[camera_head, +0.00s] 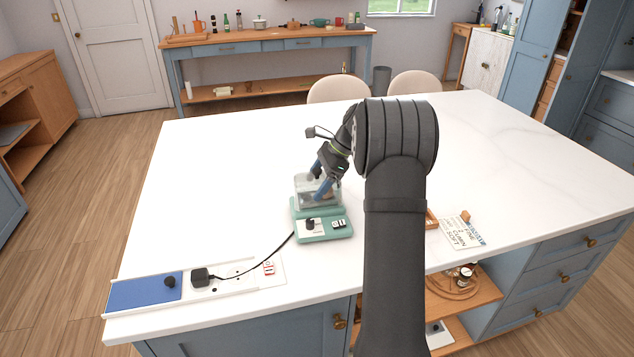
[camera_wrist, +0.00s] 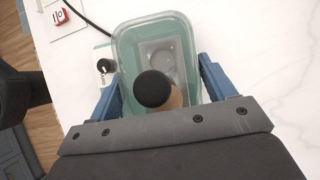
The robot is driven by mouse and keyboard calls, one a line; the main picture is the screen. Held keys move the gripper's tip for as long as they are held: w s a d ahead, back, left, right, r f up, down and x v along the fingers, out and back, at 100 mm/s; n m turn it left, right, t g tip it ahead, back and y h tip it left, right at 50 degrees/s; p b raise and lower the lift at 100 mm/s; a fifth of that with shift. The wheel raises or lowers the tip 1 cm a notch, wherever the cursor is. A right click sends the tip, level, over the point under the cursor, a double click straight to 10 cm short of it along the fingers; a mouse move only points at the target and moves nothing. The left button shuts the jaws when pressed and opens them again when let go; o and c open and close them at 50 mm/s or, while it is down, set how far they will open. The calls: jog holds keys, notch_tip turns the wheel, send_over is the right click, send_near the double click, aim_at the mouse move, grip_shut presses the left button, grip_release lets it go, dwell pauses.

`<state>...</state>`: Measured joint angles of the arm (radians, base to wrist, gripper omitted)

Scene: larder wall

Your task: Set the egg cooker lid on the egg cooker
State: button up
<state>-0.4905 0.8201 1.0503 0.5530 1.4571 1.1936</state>
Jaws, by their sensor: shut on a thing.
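The egg cooker (camera_head: 322,238) is a pale green base with a dark dial and a switch on its front, standing on the white worktop. The egg cooker lid (camera_head: 304,188) is a clear rectangular cover over the back part of the base. In the wrist view the lid (camera_wrist: 128,42) has a round black knob and lies between the blue fingers. My gripper (camera_head: 320,184) is shut on the lid, one finger at each side; it also shows in the wrist view (camera_wrist: 158,84). I cannot tell whether the lid's lower rim touches the base all round.
A black cord runs from a plug block (camera_head: 200,276) on a white strip towards the cooker. A blue panel (camera_head: 145,292) lies at the left front. A lettered card (camera_head: 461,232) is right of my arm. The worktop behind the cooker is clear.

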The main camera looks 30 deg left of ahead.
jog(key=o, duration=1.1)
jog(key=shift+c, duration=0.2)
jog(key=v, duration=1.7)
jog(key=shift+r, duration=0.25)
jog(key=shift+f, duration=0.1)
jog(key=x, duration=1.7)
jog(key=shift+f, duration=0.15)
jog(key=shift+r, duration=0.25)
jog(key=shift+f, duration=0.15)
